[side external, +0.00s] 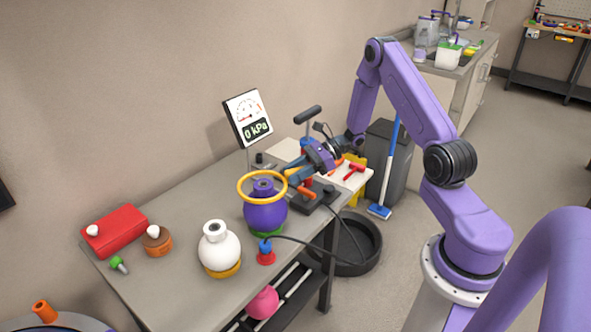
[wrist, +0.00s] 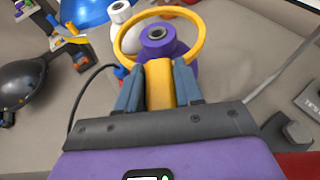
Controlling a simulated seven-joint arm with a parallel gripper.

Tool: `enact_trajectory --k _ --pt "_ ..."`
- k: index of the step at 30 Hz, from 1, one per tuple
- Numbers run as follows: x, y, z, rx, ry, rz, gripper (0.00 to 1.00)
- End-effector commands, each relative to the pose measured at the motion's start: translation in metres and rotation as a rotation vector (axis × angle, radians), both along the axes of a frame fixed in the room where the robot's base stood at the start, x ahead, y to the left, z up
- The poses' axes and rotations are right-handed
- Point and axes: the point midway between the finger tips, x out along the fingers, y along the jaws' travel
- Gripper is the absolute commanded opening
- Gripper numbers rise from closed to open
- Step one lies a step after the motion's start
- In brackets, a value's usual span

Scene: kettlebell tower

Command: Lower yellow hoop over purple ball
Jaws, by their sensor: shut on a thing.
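The yellow hoop (side external: 240,192) is level, at the top of the purple ball (side external: 265,216). The ball's dark-holed neck shows inside the ring in both views. The front rim crosses the ball's upper part in the side view; I cannot tell whether it touches. In the wrist view the hoop (wrist: 203,42) has a thick yellow tab, and my gripper (wrist: 159,88) is shut on it. The purple ball (wrist: 187,74) shows below the ring, partly hidden by tab and fingers. The ball stands upright on a green base. My gripper (side external: 289,181) comes in from the right.
A white ball (side external: 219,252) on a yellow base stands in front left. A red and blue fitting (side external: 266,254) with a black hose is close by. A gauge (side external: 249,117) stands behind. A red box (side external: 115,230) and a brown pot (side external: 156,241) sit at the left.

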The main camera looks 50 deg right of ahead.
Motion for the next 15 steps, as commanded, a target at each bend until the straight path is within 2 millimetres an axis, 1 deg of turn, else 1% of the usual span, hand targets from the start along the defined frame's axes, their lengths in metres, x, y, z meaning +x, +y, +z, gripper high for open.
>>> enact_trajectory --k 15 --pt "0.0 0.0 -0.016 0.0 0.0 0.0 0.04"
